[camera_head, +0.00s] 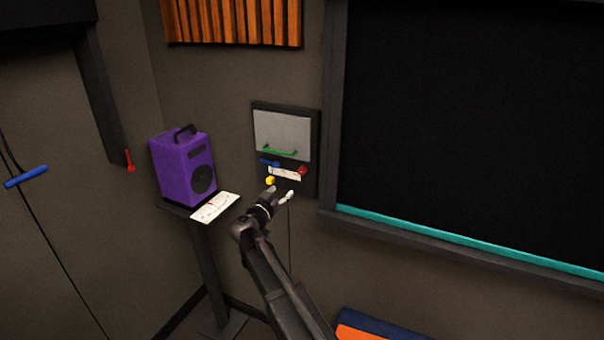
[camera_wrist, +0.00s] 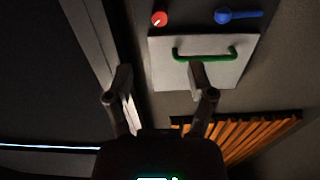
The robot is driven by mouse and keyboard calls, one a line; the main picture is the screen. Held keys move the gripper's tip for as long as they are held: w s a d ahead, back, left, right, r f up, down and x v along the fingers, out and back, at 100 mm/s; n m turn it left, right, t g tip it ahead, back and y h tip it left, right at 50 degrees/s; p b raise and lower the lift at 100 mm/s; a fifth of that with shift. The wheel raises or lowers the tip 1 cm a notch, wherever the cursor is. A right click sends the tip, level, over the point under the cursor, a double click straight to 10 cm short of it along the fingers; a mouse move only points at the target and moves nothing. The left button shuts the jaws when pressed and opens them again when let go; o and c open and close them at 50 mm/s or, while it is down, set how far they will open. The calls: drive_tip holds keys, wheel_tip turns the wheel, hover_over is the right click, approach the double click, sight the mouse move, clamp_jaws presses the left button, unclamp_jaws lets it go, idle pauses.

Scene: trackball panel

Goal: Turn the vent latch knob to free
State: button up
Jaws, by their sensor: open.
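A wall panel (camera_head: 315,150) carries a round red knob (camera_head: 302,170), a blue lever (camera_head: 270,163) and a small yellow part (camera_head: 270,181). In the wrist view the red knob (camera_wrist: 160,19) has a white mark, and the blue lever (camera_wrist: 238,16) lies sideways. No readable label shows which is the vent latch knob. My gripper (camera_head: 281,191) is open in front of the panel's lower part, below the red knob in the head view.
A pale plate (camera_head: 282,130) with a green handle (camera_head: 280,151) sits above the controls. A purple speaker (camera_head: 183,167) and a white sheet (camera_head: 215,207) rest on a stand at left. A large dark framed window (camera_head: 480,130) is at right. Orange slats (camera_head: 235,22) hang above.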

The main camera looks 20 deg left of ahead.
sight(300, 172)
drive_tip(key=shift+w, duration=0.1)
drive_tip(key=w, duration=0.9)
drive_tip(key=w+d, duration=0.1)
drive_tip(key=w, duration=0.3)
drive_tip(key=shift+w, duration=0.3)
